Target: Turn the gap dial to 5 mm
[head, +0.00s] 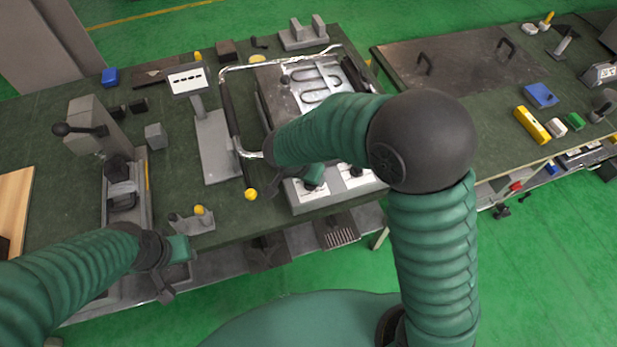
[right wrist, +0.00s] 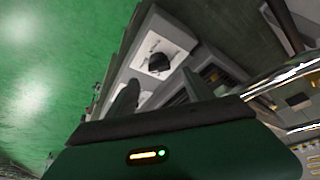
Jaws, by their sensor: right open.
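The heating device has a pale front panel (head: 335,193) with white dial plates. A dark knob (right wrist: 158,62) sits on a white plate (right wrist: 172,44) in the right wrist view, ahead of my right fingertips and apart from them. I cannot read its marks or tell which dial it is. My right gripper (right wrist: 160,92) is open and empty, with one finger on each side below the knob. In the head view my right forearm hides most of that gripper and part of the panel. My left gripper (head: 172,268) hangs at the bench's front edge at lower left; its jaws are unclear.
A shiny bent tube frame (head: 233,142) surrounds the device's left and back sides. A yellow ball-ended lever (head: 250,194) stands left of the panel. A grey press (head: 98,125) is at left. A metal plate with handles (head: 460,65) lies at right.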

